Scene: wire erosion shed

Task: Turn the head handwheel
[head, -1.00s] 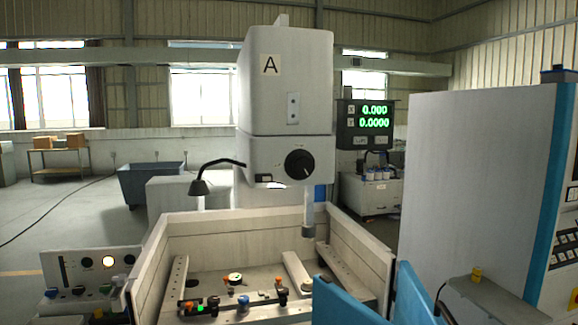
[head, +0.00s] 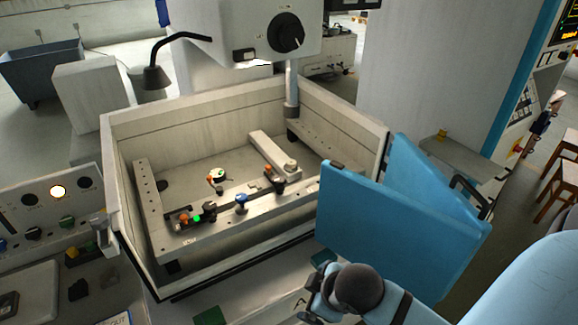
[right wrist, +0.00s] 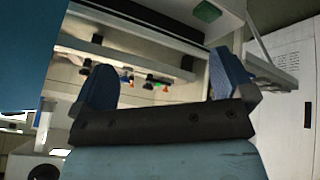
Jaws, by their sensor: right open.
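The head handwheel appears to be the round black knob (head: 286,32) on the front of the pale machine head (head: 215,30), near the top of the head view. A small pale mark shows on its face. My right arm comes in at the lower right of the head view, well below and in front of the knob; its fingers are hard to make out there. In the right wrist view my right gripper (right wrist: 165,82) has its two blue fingers wide apart with nothing between them. The knob cannot be made out in that view. My left gripper is not in view.
The open work tank (head: 160,120) below the head holds clamps and small coloured parts. Blue door panels (head: 390,225) stand at its right front corner, close to my right arm. A control panel (head: 55,205) is at left. A tall grey cabinet (head: 430,70) stands at right.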

